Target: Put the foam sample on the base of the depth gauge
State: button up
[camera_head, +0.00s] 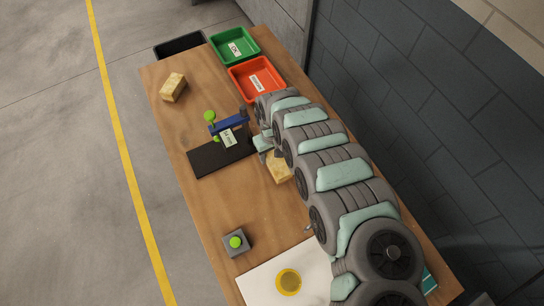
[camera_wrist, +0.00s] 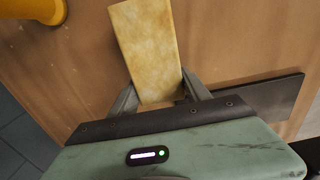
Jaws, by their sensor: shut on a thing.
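A yellow foam sample (camera_head: 279,168) is between the fingers of my gripper (camera_head: 268,153), just right of the depth gauge. In the wrist view the foam (camera_wrist: 147,45) extends up from the two fingers (camera_wrist: 160,92), which are shut on its near end. The depth gauge has a flat black base (camera_head: 208,157), a blue arm (camera_head: 228,123), green knobs (camera_head: 210,116) and a white label. The base (camera_wrist: 275,98) also shows at the right of the wrist view. The foam is beside the base in the head view; its height above the table is unclear.
Another yellow foam block (camera_head: 173,86) lies at the far left. A green tray (camera_head: 256,43), a red-orange tray (camera_head: 274,77) and a black tray (camera_head: 181,45) stand at the far end. A green-button box (camera_head: 236,243) and a white sheet (camera_head: 262,285) with a yellow disc (camera_head: 289,282) are nearer.

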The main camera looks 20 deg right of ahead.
notch_tip(320, 180, up, 18)
jog(key=f+p, duration=0.1)
jog(key=p, duration=0.2)
jog(key=w+a+r+m, duration=0.1)
jog(key=w+a+r, duration=0.4)
jog(key=a+r, duration=0.4)
jog(key=w+a+r, duration=0.4)
jog(key=a+r, duration=0.4)
notch_tip(320, 180, up, 17)
jog(key=p, duration=1.5)
jog(key=shift+w+a, duration=0.2)
jog(key=shift+a, duration=0.25)
jog(key=shift+f, duration=0.1)
